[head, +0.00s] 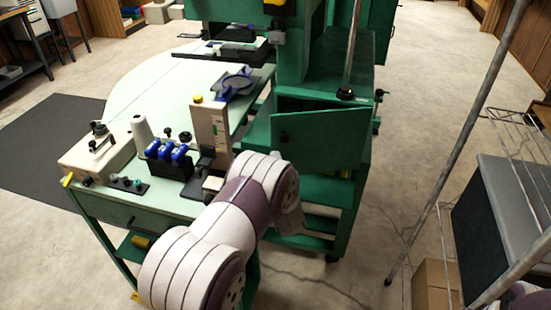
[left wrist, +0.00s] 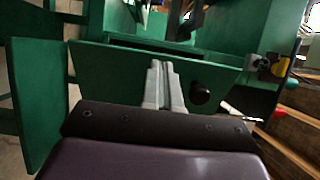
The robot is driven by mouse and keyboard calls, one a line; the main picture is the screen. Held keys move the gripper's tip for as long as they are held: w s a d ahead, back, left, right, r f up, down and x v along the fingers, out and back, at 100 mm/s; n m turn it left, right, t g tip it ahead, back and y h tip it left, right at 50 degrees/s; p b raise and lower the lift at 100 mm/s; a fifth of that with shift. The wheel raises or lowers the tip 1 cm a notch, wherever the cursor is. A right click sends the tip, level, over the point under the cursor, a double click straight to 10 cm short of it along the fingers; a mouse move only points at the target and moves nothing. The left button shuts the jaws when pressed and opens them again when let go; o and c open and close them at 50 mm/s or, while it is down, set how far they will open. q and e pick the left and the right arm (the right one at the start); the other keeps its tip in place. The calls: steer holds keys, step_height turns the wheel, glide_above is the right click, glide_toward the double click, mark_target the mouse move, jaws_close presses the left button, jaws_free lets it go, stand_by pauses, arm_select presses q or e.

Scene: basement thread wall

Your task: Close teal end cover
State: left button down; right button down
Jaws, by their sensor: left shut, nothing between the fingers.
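The teal end cover (head: 325,140) is a flat green panel with a small dark knob, on the near end of the green machine. A dark gap shows behind its top edge, so it stands ajar. In the left wrist view the cover (left wrist: 225,78) spans the middle, with its black knob (left wrist: 201,92) right of the fingers. My left gripper (left wrist: 165,68) is shut and empty, its fingertips in front of the cover; I cannot tell whether they touch it. In the head view my left arm hides the fingers. My right gripper is not in view.
A pale green worktable (head: 115,178) left of the machine holds a beige box (head: 97,158), blue-topped parts (head: 170,152) and an upright beige block (head: 209,130). A wire rack (head: 500,150) and a cardboard box (head: 436,287) stand at the right. Floor between is clear.

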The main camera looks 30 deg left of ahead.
mark_target(273, 149)
arm_select(q)
steer(key=shift+x, duration=0.8)
steer(key=x, duration=0.3)
steer(key=shift+a+b, duration=0.1)
steer(key=shift+b, duration=0.3)
steer(key=shift+s, duration=0.1)
